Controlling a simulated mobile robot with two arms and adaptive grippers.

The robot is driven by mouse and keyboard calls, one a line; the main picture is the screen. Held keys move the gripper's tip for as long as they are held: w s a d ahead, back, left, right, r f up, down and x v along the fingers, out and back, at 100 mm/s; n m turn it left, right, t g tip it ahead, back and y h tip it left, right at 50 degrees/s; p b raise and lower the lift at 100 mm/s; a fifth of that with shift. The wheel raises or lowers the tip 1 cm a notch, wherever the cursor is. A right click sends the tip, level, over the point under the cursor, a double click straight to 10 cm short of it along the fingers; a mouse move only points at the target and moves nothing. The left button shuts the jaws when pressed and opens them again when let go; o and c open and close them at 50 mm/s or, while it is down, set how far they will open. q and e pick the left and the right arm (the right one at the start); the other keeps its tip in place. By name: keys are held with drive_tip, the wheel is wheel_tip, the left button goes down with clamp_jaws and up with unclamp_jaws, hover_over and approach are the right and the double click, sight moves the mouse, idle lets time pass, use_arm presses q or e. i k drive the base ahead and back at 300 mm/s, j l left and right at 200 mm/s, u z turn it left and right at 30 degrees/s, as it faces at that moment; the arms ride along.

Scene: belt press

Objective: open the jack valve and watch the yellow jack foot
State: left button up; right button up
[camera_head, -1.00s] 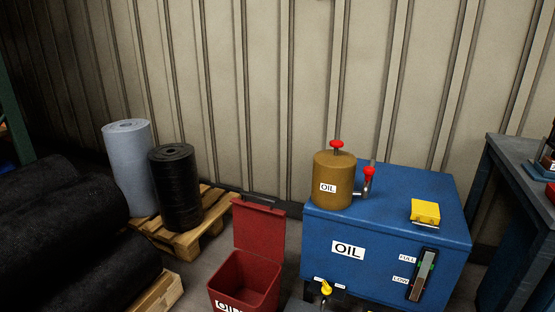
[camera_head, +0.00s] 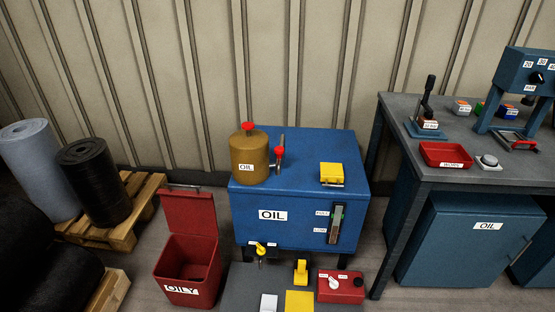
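A low red unit (camera_head: 341,287) sits on the floor in front of the blue oil tank, at the bottom of the view. It has a white knob (camera_head: 334,283) and small labels too small to read; it may be the jack valve. Left of it a yellow upright piece (camera_head: 301,272) stands behind a flat yellow plate (camera_head: 299,302), cut by the picture edge. The upright piece looks like the jack foot, but I cannot be sure. A yellow-handled valve (camera_head: 260,249) is on the tank's lower front. Neither of my grippers is in view.
The blue oil tank (camera_head: 257,229) carries a brass oil can (camera_head: 249,160) and a yellow box (camera_head: 331,173). An open red OILY bin (camera_head: 188,270) stands left. A grey workbench (camera_head: 435,175) with a blue cabinet (camera_head: 465,240) stands right. Rolls and a pallet (camera_head: 120,233) are far left.

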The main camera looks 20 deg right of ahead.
sight(334, 284)
drive_tip(key=z, duration=1)
